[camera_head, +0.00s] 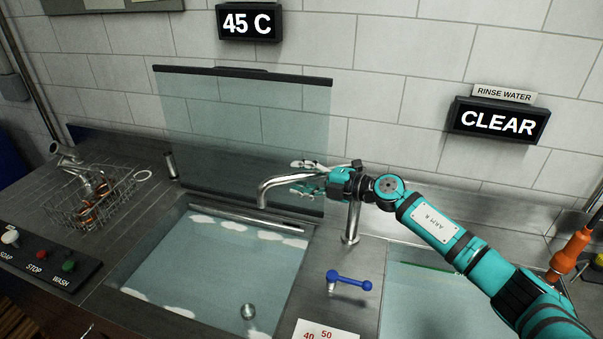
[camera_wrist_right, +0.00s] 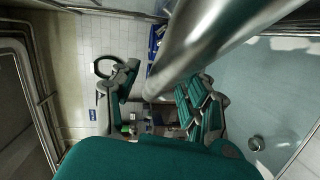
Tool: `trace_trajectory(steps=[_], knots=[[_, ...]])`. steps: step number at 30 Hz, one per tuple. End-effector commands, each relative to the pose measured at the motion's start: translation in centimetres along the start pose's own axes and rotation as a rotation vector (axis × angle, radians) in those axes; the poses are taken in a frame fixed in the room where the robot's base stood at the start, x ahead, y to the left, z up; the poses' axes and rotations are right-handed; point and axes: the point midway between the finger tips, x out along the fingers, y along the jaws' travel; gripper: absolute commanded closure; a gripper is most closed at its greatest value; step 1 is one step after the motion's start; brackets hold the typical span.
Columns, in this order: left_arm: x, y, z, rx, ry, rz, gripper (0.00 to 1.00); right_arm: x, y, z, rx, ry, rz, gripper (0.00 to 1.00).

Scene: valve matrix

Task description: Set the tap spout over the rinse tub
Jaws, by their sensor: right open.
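The silver tap spout (camera_head: 290,181) reaches left from its post (camera_head: 350,222) and bends down over the sudsy left tub (camera_head: 215,255). The rinse tub (camera_head: 430,312) is the right basin, below the "RINSE WATER" sign, partly hidden by my right arm. My right gripper (camera_head: 308,178) is open at the spout. In the right wrist view the spout (camera_wrist_right: 200,50) runs close in front of the camera, between the two open fingers (camera_wrist_right: 160,95); I cannot tell whether they touch it. My left gripper is not in view.
A blue lever (camera_head: 349,281) stands on the counter between the tubs. A glass panel (camera_head: 245,130) rises behind the left tub. A wire basket (camera_head: 92,200) and a button panel (camera_head: 45,257) are at left. An orange-handled tool (camera_head: 570,250) is at right.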

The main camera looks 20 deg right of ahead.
Motion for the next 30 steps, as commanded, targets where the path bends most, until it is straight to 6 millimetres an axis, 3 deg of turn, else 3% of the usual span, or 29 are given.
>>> trace_trajectory(steps=[8, 19, 30], knots=[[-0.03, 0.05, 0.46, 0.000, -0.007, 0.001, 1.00, 0.17, 0.00, 0.03, 0.000, 0.000, 0.000, 0.54], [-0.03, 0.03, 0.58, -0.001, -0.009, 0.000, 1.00, 0.13, 0.02, 0.03, 0.000, -0.001, 0.001, 1.00], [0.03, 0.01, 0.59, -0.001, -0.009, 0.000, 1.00, 0.10, 0.02, 0.02, 0.002, 0.002, 0.001, 1.00]])
